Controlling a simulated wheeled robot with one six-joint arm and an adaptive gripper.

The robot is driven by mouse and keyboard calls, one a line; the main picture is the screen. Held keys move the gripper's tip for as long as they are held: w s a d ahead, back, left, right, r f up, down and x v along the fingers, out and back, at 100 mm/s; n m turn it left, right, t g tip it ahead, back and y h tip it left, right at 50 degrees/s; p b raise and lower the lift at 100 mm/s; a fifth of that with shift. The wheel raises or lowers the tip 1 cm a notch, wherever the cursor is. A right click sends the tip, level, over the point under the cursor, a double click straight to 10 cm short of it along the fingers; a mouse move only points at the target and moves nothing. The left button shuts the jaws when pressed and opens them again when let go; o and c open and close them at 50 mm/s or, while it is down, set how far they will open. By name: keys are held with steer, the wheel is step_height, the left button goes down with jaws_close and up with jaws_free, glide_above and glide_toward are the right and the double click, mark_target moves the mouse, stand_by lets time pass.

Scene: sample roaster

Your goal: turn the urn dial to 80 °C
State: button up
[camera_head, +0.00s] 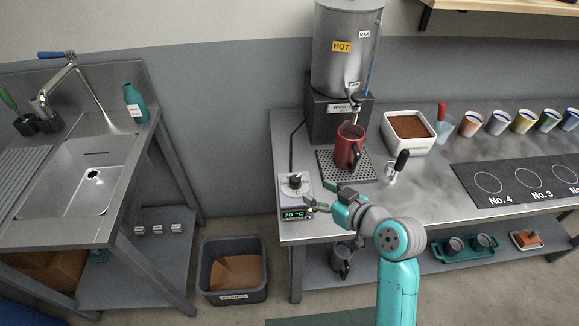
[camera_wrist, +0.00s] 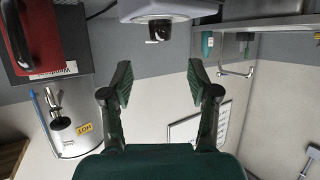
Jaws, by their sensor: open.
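The urn's dial unit (camera_head: 286,204) is a pale box at the front left corner of the steel counter. Its dark dial knob (camera_head: 295,181) is on top, and its green display (camera_head: 294,215) reads 70 °C. The silver urn (camera_head: 336,60), labelled HOT, stands behind on a dark base. My gripper (camera_head: 320,197) is open and empty, just right of the dial unit. In the wrist view my gripper (camera_wrist: 158,75) has its fingers spread, and the dial unit (camera_wrist: 175,9) with its knob (camera_wrist: 157,30) lies beyond them, apart from the fingertips.
A red jug (camera_head: 349,146) stands on the drip grate (camera_head: 330,166) under the urn tap. A black-handled tool (camera_head: 400,163) and a white bin of brown grounds (camera_head: 409,127) are to the right. A grey bin (camera_head: 232,292) stands on the floor left of the counter.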

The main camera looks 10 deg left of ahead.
mark_target(297, 180)
steer(key=x, duration=1.1)
steer(key=shift+r, duration=0.1)
steer(key=shift+s, duration=0.1)
steer(key=shift+c, duration=0.2)
jaws_close()
